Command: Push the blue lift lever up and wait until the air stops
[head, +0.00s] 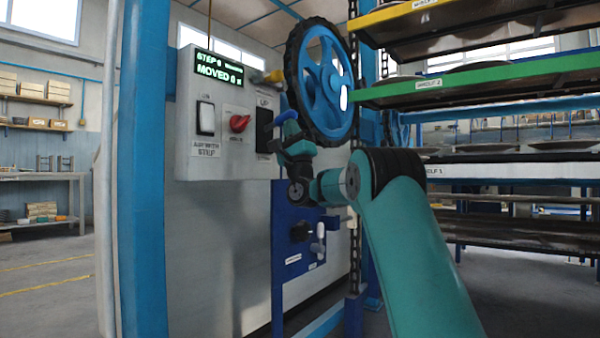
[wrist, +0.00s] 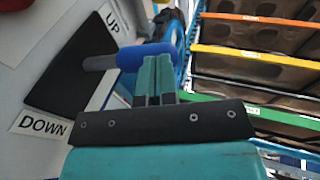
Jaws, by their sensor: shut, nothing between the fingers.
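The blue lift lever (wrist: 147,56) sticks out on a grey stem from a black slot plate (wrist: 70,78) in the wrist view. The UP label (wrist: 112,20) is at the plate's upper end, the DOWN label (wrist: 42,123) at its lower end. The lever stands between them. It also shows in the head view (head: 286,117), beside the control box. My gripper (wrist: 156,62) is shut and empty. Its fingertips are at the DOWN side of the blue handle, touching it or very close; I cannot tell which. My gripper in the head view (head: 291,131) is partly hidden by its own wrist.
A large blue handwheel (head: 325,85) is close above my wrist. Rack shelves (head: 480,88) stand at right.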

